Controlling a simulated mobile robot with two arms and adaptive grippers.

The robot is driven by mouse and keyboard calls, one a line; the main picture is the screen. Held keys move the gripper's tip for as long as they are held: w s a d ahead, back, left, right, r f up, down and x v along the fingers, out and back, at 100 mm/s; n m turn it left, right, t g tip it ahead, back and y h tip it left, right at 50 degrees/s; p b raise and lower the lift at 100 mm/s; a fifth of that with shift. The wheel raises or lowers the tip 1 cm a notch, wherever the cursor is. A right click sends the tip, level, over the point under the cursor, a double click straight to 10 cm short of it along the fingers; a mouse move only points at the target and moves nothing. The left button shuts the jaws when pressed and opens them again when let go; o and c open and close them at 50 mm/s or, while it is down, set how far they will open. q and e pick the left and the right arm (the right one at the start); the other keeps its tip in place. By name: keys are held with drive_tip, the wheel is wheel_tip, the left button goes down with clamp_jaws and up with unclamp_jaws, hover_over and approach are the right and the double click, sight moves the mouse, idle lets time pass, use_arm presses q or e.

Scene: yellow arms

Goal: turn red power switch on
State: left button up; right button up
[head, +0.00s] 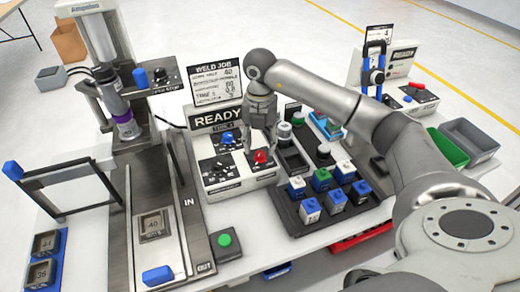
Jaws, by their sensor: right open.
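A red knob (261,157) sits on a dial at the lower right of the front of a white control box (237,186). My right gripper (262,138) points down over this box, with its open fingertips just above or in front of the red knob. I cannot tell whether they touch it. A blue knob (228,139) sits up and left of the red one. Another red handle (415,86) is on a black panel at the far right, away from the gripper. The lettering by the knobs is too small to read. My left gripper is out of view.
A READY display (218,117) and a WELD JOB sign (215,82) stand behind the knobs. A dark tray (293,222) with several coloured-top blocks is close on the right. A green button (225,240) is in front. Green (446,148) and grey bins lie far right.

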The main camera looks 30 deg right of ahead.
sight(260, 154)
wheel_tip(260, 154, up, 8)
drive_tip(key=shift+r, duration=0.2)
idle(0.6)
